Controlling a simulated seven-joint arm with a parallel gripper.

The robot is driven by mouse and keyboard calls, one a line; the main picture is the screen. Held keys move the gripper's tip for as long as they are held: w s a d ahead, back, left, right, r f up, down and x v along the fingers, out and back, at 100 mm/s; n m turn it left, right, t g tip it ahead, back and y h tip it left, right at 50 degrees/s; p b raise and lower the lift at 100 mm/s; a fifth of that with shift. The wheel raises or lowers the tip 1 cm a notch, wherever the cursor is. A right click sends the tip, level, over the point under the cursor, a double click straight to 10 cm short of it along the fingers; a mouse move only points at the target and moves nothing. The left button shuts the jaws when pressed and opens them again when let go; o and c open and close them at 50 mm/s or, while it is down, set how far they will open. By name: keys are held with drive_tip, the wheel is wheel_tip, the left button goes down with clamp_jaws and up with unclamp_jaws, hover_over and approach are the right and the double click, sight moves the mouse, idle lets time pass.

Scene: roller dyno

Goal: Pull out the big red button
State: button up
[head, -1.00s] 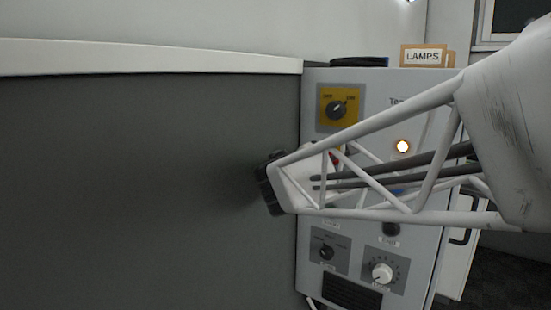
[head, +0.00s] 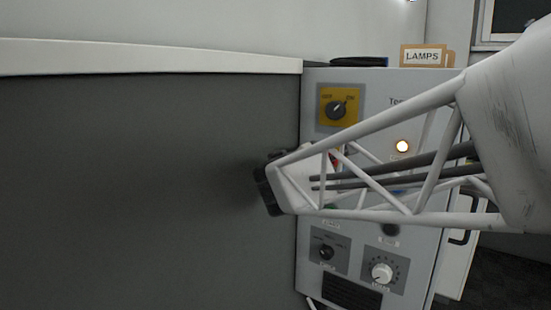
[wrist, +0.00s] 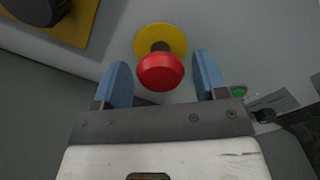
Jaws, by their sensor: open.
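The big red button (wrist: 160,72) shows in the wrist view, standing out from a yellow round plate (wrist: 172,38) on a dark stem. My gripper (wrist: 163,75) is open, with one blue finger on each side of the button and a gap between each finger and the red head. In the head view my gripper (head: 268,188) is in front of the grey control panel (head: 312,285). My own arm hides most of the button there; only a small bit of red (head: 335,160) shows between its struts.
The panel carries a dark rotary switch on a yellow plate (head: 327,124), a lit lamp (head: 402,146), a black knob (head: 326,252) and a white knob (head: 382,272). A green button (wrist: 239,92) lies right of my right finger. A box marked LAMPS (head: 423,56) stands on top.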

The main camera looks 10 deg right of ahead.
drive_tip(key=v, duration=0.7)
idle(0.7)
drive_tip(key=shift+d, duration=0.1)
drive_tip(key=s+d+f+m+g+y, duration=0.2)
drive_tip(key=s+d+f+m+g, duration=0.15)
drive_tip(key=s+f, duration=0.25)
drive_tip(key=s+d+f+m+g+y, duration=0.2)
drive_tip(key=s+d+f+m+g, duration=0.1)
drive_tip(key=s+f+m+g, duration=0.25)
drive_tip(key=s+a+f+m+g+y, duration=0.1)
drive_tip(key=s+a+f+m+y, duration=0.4)
drive_tip(key=s+f+m+y, duration=0.3)
drive_tip(key=s+f+m, duration=0.1)
drive_tip(key=s+f, duration=0.1)
drive_tip(key=s, duration=0.1)
drive_tip(key=shift+s+a+y, duration=0.4)
